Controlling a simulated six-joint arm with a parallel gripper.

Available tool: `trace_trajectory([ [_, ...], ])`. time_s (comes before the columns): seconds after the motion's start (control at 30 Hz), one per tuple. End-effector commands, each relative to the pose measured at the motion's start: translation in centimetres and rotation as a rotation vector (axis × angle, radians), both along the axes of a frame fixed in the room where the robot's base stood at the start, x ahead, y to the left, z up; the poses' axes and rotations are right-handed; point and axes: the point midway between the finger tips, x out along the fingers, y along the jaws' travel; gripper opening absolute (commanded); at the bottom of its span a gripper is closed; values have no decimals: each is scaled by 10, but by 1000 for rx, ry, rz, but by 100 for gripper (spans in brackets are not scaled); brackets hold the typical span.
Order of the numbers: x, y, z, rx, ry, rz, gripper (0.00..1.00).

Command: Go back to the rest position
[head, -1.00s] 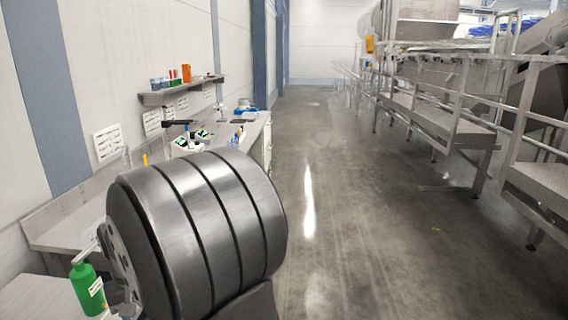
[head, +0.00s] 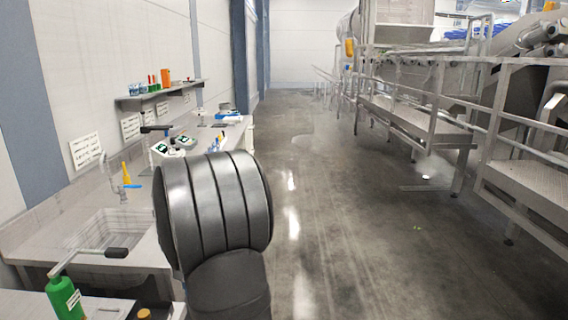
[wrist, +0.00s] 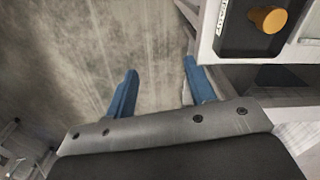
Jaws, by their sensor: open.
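My gripper (wrist: 158,88) shows in the wrist view as two blue fingers held apart with nothing between them. Grey concrete floor (wrist: 60,50) lies below the fingers. The right finger is close in the picture to the edge of a white counter. In the head view a big dark grey cylindrical part of my own arm (head: 215,210) fills the lower middle. My gripper is not seen in that view.
A sink (head: 105,228) and a green bottle (head: 65,297) are on the counter at left. A black tray with an orange knob (wrist: 267,18) is near the gripper. A shelf (head: 160,92) hangs on the wall. The aisle floor is clear; railed metal platforms (head: 415,125) stand at right.

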Motion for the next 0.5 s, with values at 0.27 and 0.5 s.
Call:
trace_trajectory([
  [0.27, 34, -46, -8, 0, 1, -130, 50],
  [0.5, 58, -87, -17, 1, 2, -231, 50],
])
